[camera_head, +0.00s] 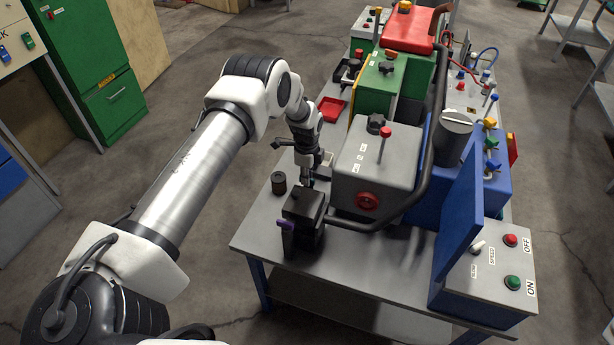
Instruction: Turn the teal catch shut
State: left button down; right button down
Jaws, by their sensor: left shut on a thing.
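My left gripper (308,178) comes down from the left arm and points at the far edge of a small black box (304,205) near the table's front left. It is shut on a small part there, which its fingers hide. I cannot make out any teal on it, and I see no clear teal catch elsewhere, so the held part seems to be the catch. How far it is turned cannot be told. A purple lever (286,225) sticks out of the box's near left side. My right gripper is not in view.
A grey machine box (375,160) with a red knob and a dark bent bar stands close right of the gripper. A dark cylinder (278,182) stands left of the black box. A red tray (331,108) lies behind. A blue panel (458,215) stands upright at right.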

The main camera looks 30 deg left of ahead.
pick_arm(q)
jog(key=shift+f, duration=0.1)
jog(key=shift+f+n+b, duration=0.1)
jog(key=shift+n+b, duration=0.6)
jog(key=shift+b, duration=0.05)
jog(key=shift+n+b, duration=0.95)
jog(key=shift+n, duration=0.15)
jog(key=n+b, duration=0.2)
jog(key=n, duration=0.2)
jog(key=shift+s+d+n, duration=0.1)
jog(key=shift+s+n, duration=0.05)
jog(key=shift+n, duration=0.15)
jog(key=n+b, duration=0.1)
jog(key=n, duration=0.3)
jog(key=shift+d, duration=0.1)
jog(key=n, duration=0.5)
jog(key=shift+d+n+b, duration=0.1)
jog(key=shift+n+b, duration=0.2)
jog(key=c, duration=1.5)
grip_release()
